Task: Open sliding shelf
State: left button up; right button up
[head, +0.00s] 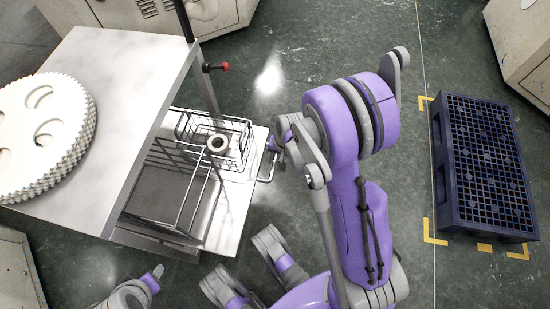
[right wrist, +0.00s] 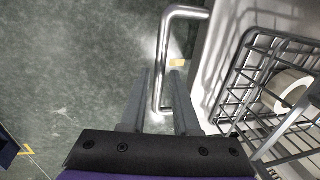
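The sliding shelf (head: 228,222) is a pale plate low under the cart's tabletop, showing past its right edge in the head view. I cannot tell how far out it is. Its metal bar handle (head: 266,176) sticks out on the right; it also shows in the right wrist view (right wrist: 163,60). My right gripper (head: 274,148) is at the handle, partly hidden by my arm. In the right wrist view its fingers (right wrist: 160,100) are apart, one on each side of the bar, with gaps visible. My left gripper (head: 155,274) is at the bottom left, away from the shelf; its fingers are unclear.
A wire basket (head: 243,128) holding a pale ring (head: 217,144) stands on the shelf. Large white gears (head: 45,130) lie on the tabletop (head: 130,62). A red knob (head: 225,66) is on the frame. A blue pallet (head: 485,165) lies right; floor between is clear.

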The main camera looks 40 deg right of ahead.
jog(key=shift+o, duration=1)
pick_arm(q)
jog(key=r+p, duration=0.2)
jog(key=r, duration=0.1)
jog(key=r+p, duration=0.1)
jog(key=shift+s+r+p, duration=0.15)
jog(key=shift+s+p, duration=0.15)
jog(key=shift+p, duration=0.1)
pick_arm(e)
notch_tip(320, 180, up, 11)
jog(key=s+d, duration=0.1)
jog(key=shift+s+f, duration=0.15)
jog(key=shift+s, duration=0.15)
jog(key=shift+d, duration=0.1)
jog(key=s+a+r+n+t+h, duration=0.1)
jog(key=s+a+r+n+t, duration=0.2)
jog(key=s+a+r+n, duration=0.8)
pick_arm(q)
notch_tip(320, 180, up, 23)
jog(key=w+t+p, duration=0.1)
jog(key=p, duration=1.9)
jog(key=shift+w+f, duration=0.2)
jog(key=shift+w, duration=0.1)
pick_arm(e)
notch_tip(320, 180, up, 23)
jog(key=w+a, duration=0.1)
jog(key=w, duration=0.1)
jog(key=shift+w+f+m+t, duration=0.15)
jog(key=shift+w+m+t, duration=0.15)
